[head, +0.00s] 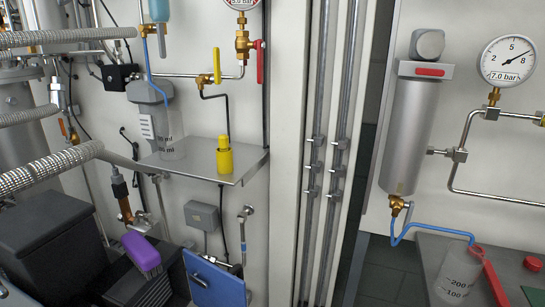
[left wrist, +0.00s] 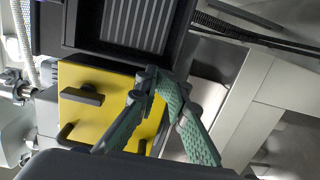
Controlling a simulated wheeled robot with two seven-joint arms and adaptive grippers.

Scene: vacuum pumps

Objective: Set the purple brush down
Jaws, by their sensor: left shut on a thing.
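The purple brush (head: 142,252) lies tilted at the slatted dark box at the lower left of the head view, with its pale bristles turned down to the right. A sliver of purple shows at the left edge of the left wrist view. My left gripper (left wrist: 157,78) shows only in the left wrist view. Its green fingers meet at the tips, shut on a small dark piece in front of the yellow panel. I cannot tell what that piece is. No purple shows between the fingers. My right gripper is in neither view.
The slatted dark box (left wrist: 137,22) lies just above my left fingertips in the wrist view. The yellow panel (left wrist: 105,78) with dark handles is beside them. A blue panel (head: 213,282) stands right of the brush. A metal shelf (head: 213,168) and ribbed hoses (head: 50,165) overhang this area.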

